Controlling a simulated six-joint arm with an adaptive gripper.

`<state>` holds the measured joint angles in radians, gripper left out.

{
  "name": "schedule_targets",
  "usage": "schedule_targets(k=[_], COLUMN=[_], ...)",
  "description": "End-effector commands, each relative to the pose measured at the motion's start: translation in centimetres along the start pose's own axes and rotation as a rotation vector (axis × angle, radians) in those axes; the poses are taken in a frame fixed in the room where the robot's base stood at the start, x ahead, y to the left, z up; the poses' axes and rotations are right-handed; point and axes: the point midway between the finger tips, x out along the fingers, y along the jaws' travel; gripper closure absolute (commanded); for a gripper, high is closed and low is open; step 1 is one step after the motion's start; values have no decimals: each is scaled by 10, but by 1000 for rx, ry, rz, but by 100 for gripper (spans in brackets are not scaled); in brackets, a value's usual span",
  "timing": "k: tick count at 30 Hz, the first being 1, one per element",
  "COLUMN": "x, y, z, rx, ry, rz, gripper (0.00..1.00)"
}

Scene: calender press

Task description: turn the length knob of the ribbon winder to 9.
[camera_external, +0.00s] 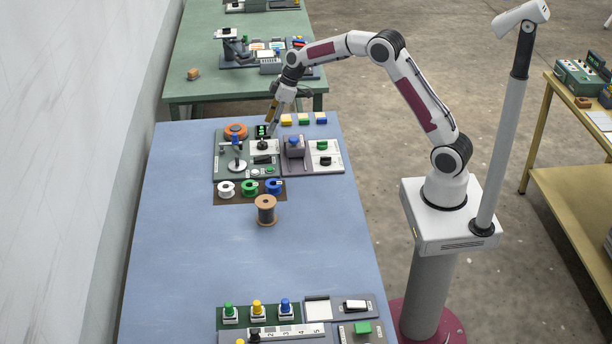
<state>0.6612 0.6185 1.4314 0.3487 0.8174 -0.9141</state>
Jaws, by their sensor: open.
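The ribbon winder (222,165) is a grey-green panel at the far part of the blue table. It carries an orange roll, a white disc with a blue part, and a small dark display (261,131) with green marks too small to read. A black knob (262,146) sits on its white plate below the display; I take it for the length knob, and its setting cannot be read. My gripper (271,128) points down just above and beside this knob, open. Its fingertips are small here, and whether they touch the knob cannot be told.
White, green and blue spools (250,187) and a brown spool (266,209) stand in front. The middle of the blue table (200,250) is clear.

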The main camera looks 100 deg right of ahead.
Motion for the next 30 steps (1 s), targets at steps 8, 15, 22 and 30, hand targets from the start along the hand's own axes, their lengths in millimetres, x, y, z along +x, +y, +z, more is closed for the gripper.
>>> schedule_targets(k=[8, 15, 22, 30], x=[10, 34, 60, 77], y=[0, -1, 0, 0], z=[0, 0, 0, 0], rx=[0, 0, 1, 1], ry=[-2, -2, -2, -2], rz=[-2, -2, -1, 0], gripper=[55, 55, 55, 55])
